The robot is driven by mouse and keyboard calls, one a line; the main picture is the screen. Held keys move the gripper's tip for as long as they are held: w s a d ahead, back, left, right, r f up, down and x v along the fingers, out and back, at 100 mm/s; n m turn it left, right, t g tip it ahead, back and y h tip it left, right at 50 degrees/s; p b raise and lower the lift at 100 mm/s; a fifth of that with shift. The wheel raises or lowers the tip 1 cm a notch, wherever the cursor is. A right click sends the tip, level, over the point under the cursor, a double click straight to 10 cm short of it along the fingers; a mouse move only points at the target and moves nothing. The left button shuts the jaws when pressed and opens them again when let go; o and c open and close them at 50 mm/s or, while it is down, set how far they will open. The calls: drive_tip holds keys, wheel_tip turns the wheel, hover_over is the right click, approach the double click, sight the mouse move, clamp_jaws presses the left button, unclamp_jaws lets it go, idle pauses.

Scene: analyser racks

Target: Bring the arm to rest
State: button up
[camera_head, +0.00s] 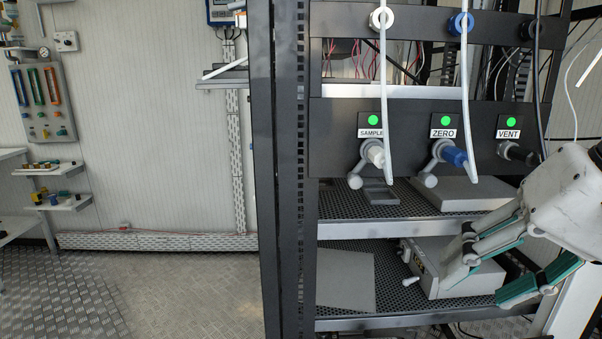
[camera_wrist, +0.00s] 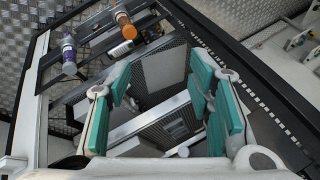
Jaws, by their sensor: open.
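My gripper (camera_head: 497,268) is at the lower right in the head view, in front of the rack's lower shelves. Its white fingers have teal pads and stand apart, with nothing between them. In the wrist view my gripper (camera_wrist: 160,105) is open, with a shelf and grey boxes visible beyond the pads. My white arm enters from the right edge of the head view.
The black rack (camera_head: 288,170) carries a panel with connectors labelled SAMPLE (camera_head: 372,153), ZERO (camera_head: 452,154) and VENT (camera_head: 515,152), with hoses hanging in front. A grey box (camera_head: 455,268) sits on the lower shelf, close to my gripper. Open floor (camera_head: 170,295) lies left.

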drive_tip(key=s+f+n+g+h, duration=0.3)
drive_tip(key=s+f+n, duration=0.1)
drive_tip(key=s+f, duration=0.6)
wheel_tip(320, 180, up, 13)
drive_tip(key=t+p, duration=0.2)
drive_tip(key=p, duration=1.1)
drive_tip(key=shift+w+d, duration=0.15)
drive_tip(key=shift+d, duration=0.2)
